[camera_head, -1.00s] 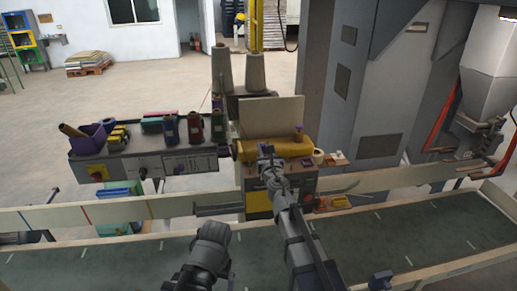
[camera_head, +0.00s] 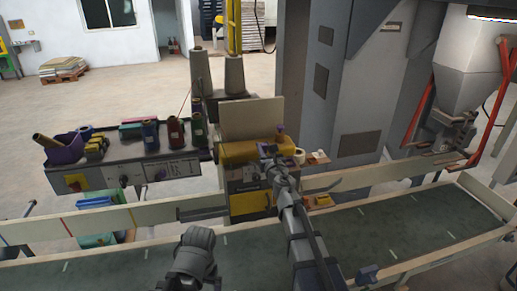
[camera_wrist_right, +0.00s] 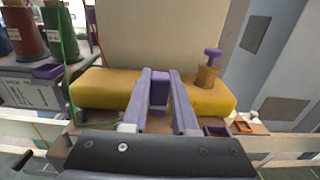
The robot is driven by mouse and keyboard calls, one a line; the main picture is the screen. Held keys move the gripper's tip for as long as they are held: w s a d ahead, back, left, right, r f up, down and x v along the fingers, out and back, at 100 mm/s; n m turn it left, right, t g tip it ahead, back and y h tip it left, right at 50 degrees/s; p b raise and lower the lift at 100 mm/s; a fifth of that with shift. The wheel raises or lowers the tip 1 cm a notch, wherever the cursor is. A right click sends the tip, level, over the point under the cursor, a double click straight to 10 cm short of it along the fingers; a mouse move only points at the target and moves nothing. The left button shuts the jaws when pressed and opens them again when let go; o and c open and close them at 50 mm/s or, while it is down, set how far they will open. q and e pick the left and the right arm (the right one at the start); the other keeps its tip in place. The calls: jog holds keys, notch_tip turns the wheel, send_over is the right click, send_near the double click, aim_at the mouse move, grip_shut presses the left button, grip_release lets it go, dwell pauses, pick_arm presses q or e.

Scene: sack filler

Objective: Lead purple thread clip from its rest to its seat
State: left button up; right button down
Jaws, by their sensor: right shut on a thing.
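My right gripper (camera_wrist_right: 160,82) is shut on a purple clip (camera_wrist_right: 159,92), a small block between its two fingers in the right wrist view. The clip appears in front of the yellow padded body of the machine; I cannot tell whether it touches it. In the head view my right gripper (camera_head: 267,152) is in front of the yellow body (camera_head: 238,153), and the clip is too small to make out. A purple-topped peg (camera_wrist_right: 213,53) stands at the right on the yellow body.
Small purple trays (camera_wrist_right: 217,129) sit below the yellow body. Thread spools (camera_wrist_right: 22,32) and a green thread (camera_wrist_right: 63,45) are at the left. A pale upright panel (camera_head: 250,118) stands behind. A green conveyor (camera_head: 400,225) runs in front, with a rail along it.

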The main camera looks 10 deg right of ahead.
jog(key=shift+w+d, duration=0.1)
jog(key=shift+d, duration=1.4)
jog(key=shift+d+f+b, duration=0.1)
jog(key=shift+f+b, duration=0.2)
jog(key=shift+f, duration=0.05)
jog(key=shift+f+b, duration=2.05)
